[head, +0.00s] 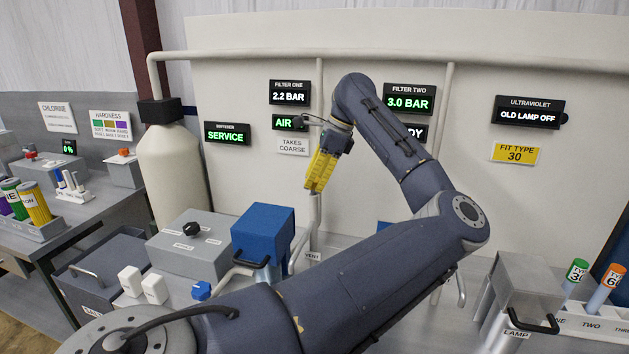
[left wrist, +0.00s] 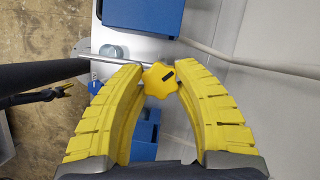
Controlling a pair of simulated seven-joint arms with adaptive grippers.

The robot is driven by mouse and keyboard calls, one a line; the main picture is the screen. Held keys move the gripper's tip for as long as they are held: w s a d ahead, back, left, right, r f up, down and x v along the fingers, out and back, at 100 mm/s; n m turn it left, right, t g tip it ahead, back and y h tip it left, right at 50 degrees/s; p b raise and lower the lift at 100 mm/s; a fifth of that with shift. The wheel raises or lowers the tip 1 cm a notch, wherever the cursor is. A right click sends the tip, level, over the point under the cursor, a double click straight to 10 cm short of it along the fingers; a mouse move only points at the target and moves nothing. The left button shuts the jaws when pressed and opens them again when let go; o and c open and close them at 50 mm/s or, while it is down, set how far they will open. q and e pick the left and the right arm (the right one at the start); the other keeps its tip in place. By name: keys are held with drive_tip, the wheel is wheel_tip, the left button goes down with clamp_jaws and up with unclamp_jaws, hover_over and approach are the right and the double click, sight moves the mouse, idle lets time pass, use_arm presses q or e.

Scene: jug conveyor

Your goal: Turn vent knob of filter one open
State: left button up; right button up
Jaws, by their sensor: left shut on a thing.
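The yellow lobed vent knob (left wrist: 159,80) with a dark mark sits between the yellow fingertips of my left gripper (left wrist: 159,78) in the left wrist view. The fingers are shut on the knob from both sides. In the head view my left gripper (head: 316,188) points down in front of the filter one pipe, and its fingers hide the knob. The filter one display (head: 290,98) reads 2.2 BAR, and the small display (head: 288,123) under it reads AIR. My right gripper is not in view.
A blue housing (head: 263,233) stands left of the pipe, and a small blue knob (head: 201,290) is lower down. My left arm crosses in front of the filter two area. A grey lamp box (head: 522,285) stands at the right.

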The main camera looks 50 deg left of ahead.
use_arm(q)
drive_tip(key=shift+n, duration=0.9)
drive_tip(key=shift+g+h, duration=0.3)
drive_tip(key=shift+h, duration=0.1)
drive_tip(key=shift+f, duration=0.1)
drive_tip(key=o, duration=1.3)
drive_tip(key=v, duration=1.2)
drive_tip(key=shift+s, duration=0.1)
